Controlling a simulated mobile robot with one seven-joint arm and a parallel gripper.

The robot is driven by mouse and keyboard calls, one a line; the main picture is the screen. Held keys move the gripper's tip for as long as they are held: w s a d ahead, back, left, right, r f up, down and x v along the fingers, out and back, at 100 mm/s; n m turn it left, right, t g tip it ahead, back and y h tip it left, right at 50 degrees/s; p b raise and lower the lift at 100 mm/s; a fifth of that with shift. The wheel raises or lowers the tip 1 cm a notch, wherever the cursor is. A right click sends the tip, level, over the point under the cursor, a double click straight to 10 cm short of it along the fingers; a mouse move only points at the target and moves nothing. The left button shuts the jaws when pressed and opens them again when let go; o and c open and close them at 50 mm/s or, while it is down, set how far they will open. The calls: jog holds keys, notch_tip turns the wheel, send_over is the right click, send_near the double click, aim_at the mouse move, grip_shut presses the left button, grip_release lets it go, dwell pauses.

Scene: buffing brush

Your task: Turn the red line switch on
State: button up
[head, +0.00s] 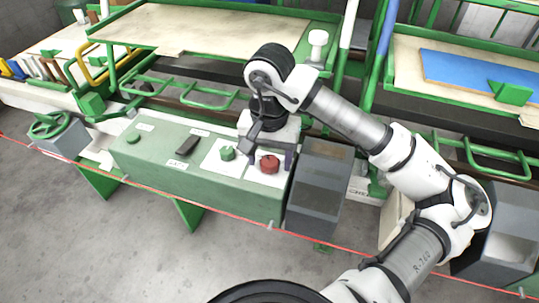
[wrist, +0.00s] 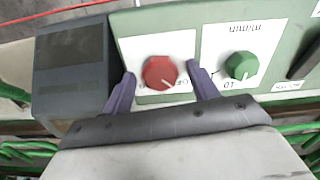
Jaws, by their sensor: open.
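The red line switch (head: 269,164) is a round red knob on a white plate on the green control box (head: 155,158). In the wrist view the red switch (wrist: 160,72) lies between my two fingers, with a pale pointer mark toward its lower right. My gripper (head: 268,157) is over the switch in the head view. In the wrist view my gripper (wrist: 160,84) has its purple fingers apart, one on each side of the knob, with gaps visible. I cannot tell how deep the fingertips reach. The label under the knob is partly hidden.
A green knob (head: 227,153) sits beside the red one and also shows in the wrist view (wrist: 241,66). A dark grey box (head: 318,187) stands right of the control box. A black switch (head: 187,145) is farther left. A red line (head: 225,213) runs along the front.

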jog(key=shift+c, duration=0.5)
jog(key=c, duration=0.9)
